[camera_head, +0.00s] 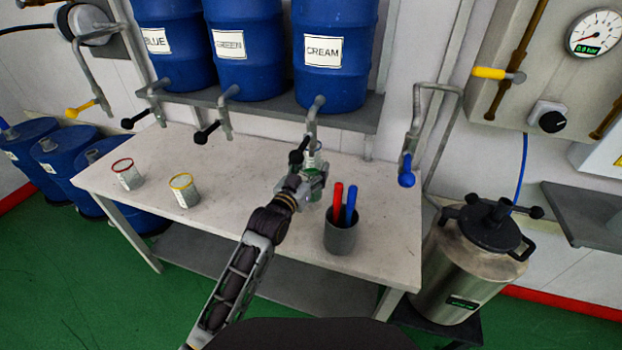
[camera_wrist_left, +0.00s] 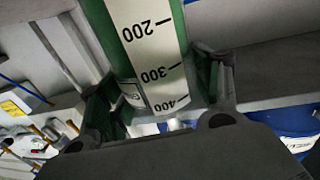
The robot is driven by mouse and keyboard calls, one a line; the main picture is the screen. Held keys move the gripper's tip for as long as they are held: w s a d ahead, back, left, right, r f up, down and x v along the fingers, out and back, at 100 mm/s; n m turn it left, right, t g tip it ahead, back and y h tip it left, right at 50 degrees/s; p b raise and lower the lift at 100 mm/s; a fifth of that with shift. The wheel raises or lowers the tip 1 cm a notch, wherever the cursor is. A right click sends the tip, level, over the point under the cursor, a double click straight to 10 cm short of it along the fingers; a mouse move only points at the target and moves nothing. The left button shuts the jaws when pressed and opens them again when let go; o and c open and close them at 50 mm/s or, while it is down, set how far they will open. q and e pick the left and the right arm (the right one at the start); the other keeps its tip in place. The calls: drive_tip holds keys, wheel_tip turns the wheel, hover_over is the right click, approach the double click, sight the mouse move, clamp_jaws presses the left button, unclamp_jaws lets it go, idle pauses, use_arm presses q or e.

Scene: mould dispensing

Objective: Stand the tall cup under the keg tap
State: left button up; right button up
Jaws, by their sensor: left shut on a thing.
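My left gripper (camera_head: 312,182) is shut on the tall cup (camera_head: 313,160), which shows only in part in the head view, behind the fingers. In the left wrist view the cup (camera_wrist_left: 150,50) is green with a white scale marked 200, 300 and 400, and the fingers (camera_wrist_left: 165,100) are on both sides of it. The cup is close below the tap (camera_head: 314,118) of the CREAM keg (camera_head: 335,20). I cannot tell whether its base touches the table (camera_head: 250,165) or whether it is exactly under the spout. My right gripper is not in view.
Two short cups, red-rimmed (camera_head: 127,176) and yellow-rimmed (camera_head: 185,191), stand on the left of the table. A grey pot (camera_head: 341,236) with red and blue pens stands close right of my left gripper. Black-handled taps hang below the BLUE (camera_head: 172,65) and GREEN (camera_head: 243,75) kegs.

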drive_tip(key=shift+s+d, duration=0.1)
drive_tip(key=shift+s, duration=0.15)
